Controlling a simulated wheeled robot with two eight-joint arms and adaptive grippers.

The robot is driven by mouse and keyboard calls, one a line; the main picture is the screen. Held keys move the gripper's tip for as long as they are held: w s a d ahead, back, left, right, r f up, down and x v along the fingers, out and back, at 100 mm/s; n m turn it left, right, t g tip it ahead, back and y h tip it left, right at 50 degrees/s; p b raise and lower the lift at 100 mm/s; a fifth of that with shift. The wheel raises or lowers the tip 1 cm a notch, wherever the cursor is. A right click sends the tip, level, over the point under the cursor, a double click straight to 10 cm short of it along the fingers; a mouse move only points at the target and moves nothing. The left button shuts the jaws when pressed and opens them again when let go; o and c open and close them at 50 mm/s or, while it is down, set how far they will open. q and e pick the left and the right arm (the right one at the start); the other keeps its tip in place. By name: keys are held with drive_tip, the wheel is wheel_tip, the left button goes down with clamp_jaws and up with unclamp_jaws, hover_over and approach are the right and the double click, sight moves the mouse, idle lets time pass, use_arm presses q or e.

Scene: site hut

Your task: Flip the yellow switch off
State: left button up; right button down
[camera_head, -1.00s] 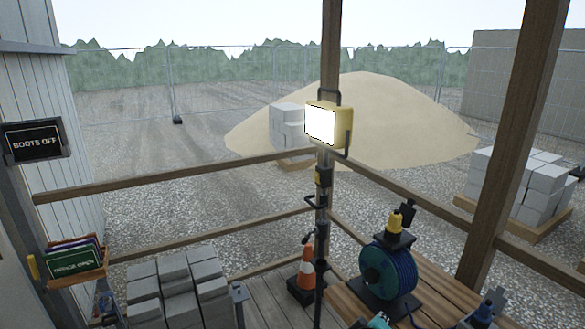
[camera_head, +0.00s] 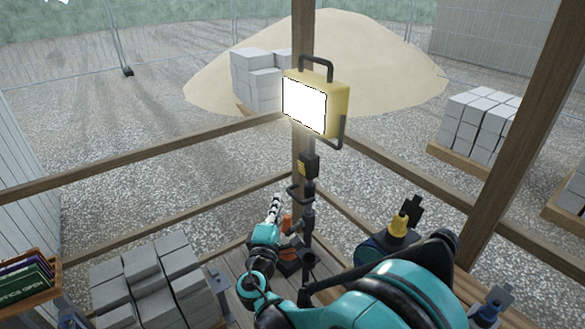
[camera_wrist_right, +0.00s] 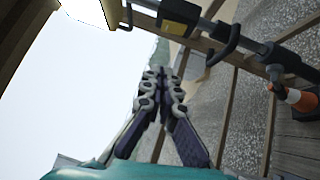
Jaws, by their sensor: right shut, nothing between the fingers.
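The yellow switch (camera_head: 302,168) sits on a small black box on the lamp's stand, beside the wooden post and below the lamp. In the right wrist view the black box with its yellow part (camera_wrist_right: 178,27) is near the top, beyond my fingertips and apart from them. The lever's exact position is too small to tell. The yellow work lamp (camera_head: 328,105) above glows bright white. My right gripper (camera_head: 276,203) is shut and empty, pointing up, low and left of the switch box in the head view. Its fingers (camera_wrist_right: 166,75) also show in the wrist view. My left gripper is not in view.
Wooden rails (camera_head: 420,185) meet at the post. A black hook-like handle (camera_head: 298,193) juts from the stand below the switch box. An orange cone (camera_wrist_right: 300,98) stands near the stand's foot. Grey blocks (camera_head: 150,285) are stacked at lower left, beside a sign crate (camera_head: 45,292).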

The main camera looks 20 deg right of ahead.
drive_tip(key=b, duration=0.1)
approach(301, 168)
drive_tip(key=w+a+r, duration=0.1)
drive_tip(key=w+a, duration=0.1)
drive_tip(key=w, duration=0.3)
drive_tip(key=d, duration=0.1)
drive_tip(key=w+d, duration=0.1)
drive_tip(key=d+r, duration=0.1)
drive_tip(key=shift+w+d+b, duration=0.3)
drive_tip(key=shift+d, duration=0.05)
